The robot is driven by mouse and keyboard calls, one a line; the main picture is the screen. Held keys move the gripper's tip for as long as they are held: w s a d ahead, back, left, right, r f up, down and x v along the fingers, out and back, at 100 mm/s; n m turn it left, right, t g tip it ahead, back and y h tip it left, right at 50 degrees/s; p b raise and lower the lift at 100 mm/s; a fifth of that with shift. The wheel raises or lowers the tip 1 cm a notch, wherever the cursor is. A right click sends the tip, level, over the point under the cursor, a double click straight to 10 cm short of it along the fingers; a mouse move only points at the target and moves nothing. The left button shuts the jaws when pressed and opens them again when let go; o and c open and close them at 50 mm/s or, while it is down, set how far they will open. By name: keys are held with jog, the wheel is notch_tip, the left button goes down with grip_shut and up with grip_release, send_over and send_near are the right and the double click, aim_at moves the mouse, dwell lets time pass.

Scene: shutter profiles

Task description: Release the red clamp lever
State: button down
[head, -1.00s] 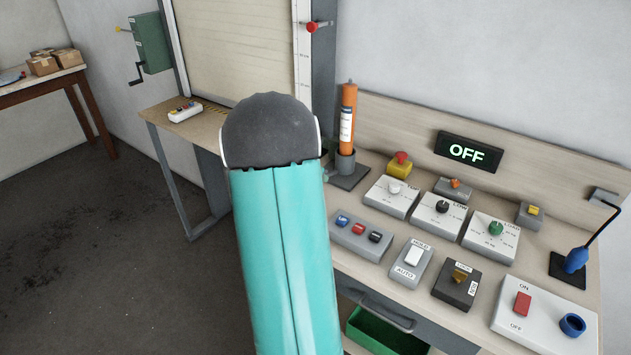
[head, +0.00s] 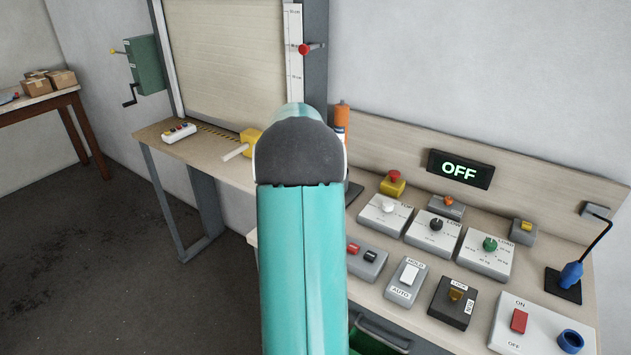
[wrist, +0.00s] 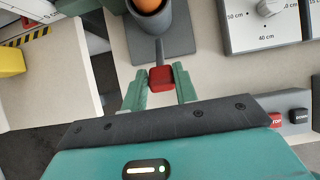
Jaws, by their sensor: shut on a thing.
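A red lever end (wrist: 160,80) shows in the wrist view on a grey arm, which runs from the grey holder (wrist: 176,42) around an orange cylinder (wrist: 147,4). My gripper (wrist: 160,72) is shut on this red end, one green finger on each side. In the head view the orange cylinder (head: 342,115) is partly behind my arm. My arm there hides the lever and my gripper.
A yellow block with a pale handle (head: 245,145) stands left of my arm. Control boxes with knobs (head: 436,229) crowd the bench to the right. A red knob (head: 310,48) sits on the frame post. An "OFF" display (head: 460,169) is at the back.

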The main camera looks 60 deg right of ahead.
jog(key=shift+d+r, duration=0.25)
jog(key=shift+d, duration=0.05)
jog(key=c, duration=1.1)
grip_release()
jog(key=shift+d+f, duration=0.15)
jog(key=shift+a, duration=0.3)
jog(key=v, duration=1.3)
jog(key=shift+a+r, duration=0.1)
jog(key=shift+r, duration=0.3)
